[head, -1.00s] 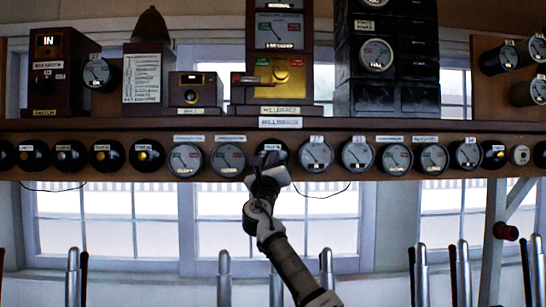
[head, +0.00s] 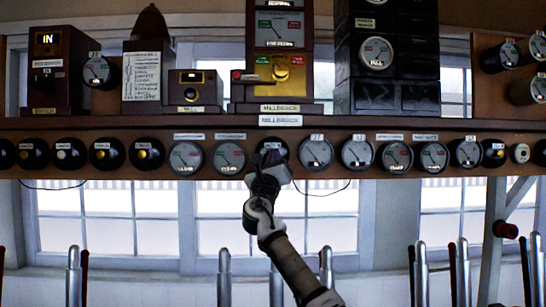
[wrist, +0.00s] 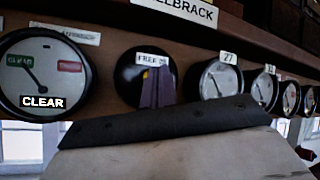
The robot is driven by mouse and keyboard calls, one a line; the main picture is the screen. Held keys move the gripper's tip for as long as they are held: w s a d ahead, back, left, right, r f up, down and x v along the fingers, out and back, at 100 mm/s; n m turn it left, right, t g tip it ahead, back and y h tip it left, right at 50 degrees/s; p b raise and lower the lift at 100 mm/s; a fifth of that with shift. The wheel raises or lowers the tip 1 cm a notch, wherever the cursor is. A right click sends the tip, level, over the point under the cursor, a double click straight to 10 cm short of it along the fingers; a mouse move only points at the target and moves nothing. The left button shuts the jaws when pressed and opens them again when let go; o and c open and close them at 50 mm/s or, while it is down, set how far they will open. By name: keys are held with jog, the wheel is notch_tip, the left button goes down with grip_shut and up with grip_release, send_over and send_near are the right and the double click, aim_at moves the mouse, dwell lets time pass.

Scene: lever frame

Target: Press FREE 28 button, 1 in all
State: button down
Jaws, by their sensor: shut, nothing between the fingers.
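The FREE 28 button (wrist: 129,74) is a round black unit with a white label on the shelf front, in the middle of the wrist view. A little yellow shows just under its label. In the head view the FREE 28 button (head: 268,143) is partly covered by my gripper (head: 272,158). My gripper (wrist: 157,72) is shut and empty, with its fingertips in front of the button's lower right part. The fingers hide the button's centre, so I cannot tell whether they touch it.
A round dial reading CLEAR (wrist: 42,75) is left of the button. A dial labelled 27 (wrist: 218,80) is close on its right, with more dials beyond. The MILLBRACK shelf edge (wrist: 178,12) runs above. Upright levers (head: 224,275) stand below.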

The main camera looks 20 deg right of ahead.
jog(key=shift+s+a, duration=0.15)
jog(key=shift+s, duration=0.3)
jog(key=s+b, duration=0.1)
jog(key=s, duration=0.1)
jog(key=s+a+b, duration=0.1)
jog(key=s, duration=0.1)
jog(key=shift+s+a, duration=0.2)
jog(key=shift+s, duration=0.2)
dwell(0.7)
